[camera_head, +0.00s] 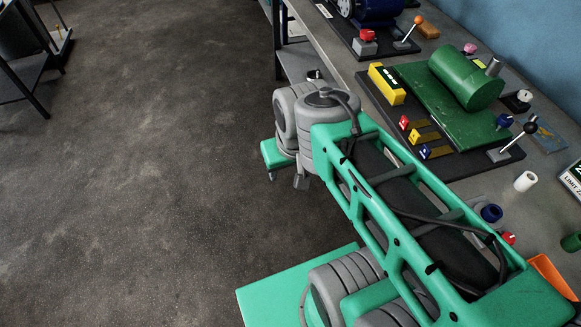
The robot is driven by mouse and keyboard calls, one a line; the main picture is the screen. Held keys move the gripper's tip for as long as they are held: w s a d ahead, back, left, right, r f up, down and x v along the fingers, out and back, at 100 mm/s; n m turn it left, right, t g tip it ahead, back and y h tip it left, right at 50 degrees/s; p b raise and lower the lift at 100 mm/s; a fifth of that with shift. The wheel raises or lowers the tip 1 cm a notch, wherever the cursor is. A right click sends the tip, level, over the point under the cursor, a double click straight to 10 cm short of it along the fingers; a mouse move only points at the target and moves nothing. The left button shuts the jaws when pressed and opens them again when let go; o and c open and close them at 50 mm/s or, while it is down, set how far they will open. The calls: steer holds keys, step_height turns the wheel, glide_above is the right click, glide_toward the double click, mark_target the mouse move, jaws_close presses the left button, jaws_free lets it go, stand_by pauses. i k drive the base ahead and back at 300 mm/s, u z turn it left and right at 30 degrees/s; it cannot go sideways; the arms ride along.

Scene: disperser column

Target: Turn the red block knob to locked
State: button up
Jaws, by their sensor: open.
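A red knob (367,34) sits on a small grey block (364,47) at the far end of the bench, left of a lever with an orange ball. It is small in view, and I cannot read its setting. My gripper (286,179) hangs below my wrist, left of the bench and over the floor side. Its grey fingers are apart with nothing seen between them, though the wrist partly hides it. It is well short of the red knob and lower in the picture.
A green machine (466,78) with a yellow display box (387,84), coloured tags and a black-ball lever (518,140) stands mid-bench. A blue motor (374,10) stands behind the red knob. Small cups and a white cylinder (525,181) are at the right.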

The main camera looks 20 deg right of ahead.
mark_target(507, 237)
steer(key=k, duration=1.6)
steer(key=u, duration=0.6)
steer(key=i, duration=1.55)
steer(key=z, duration=3.15)
steer(key=i, duration=0.5)
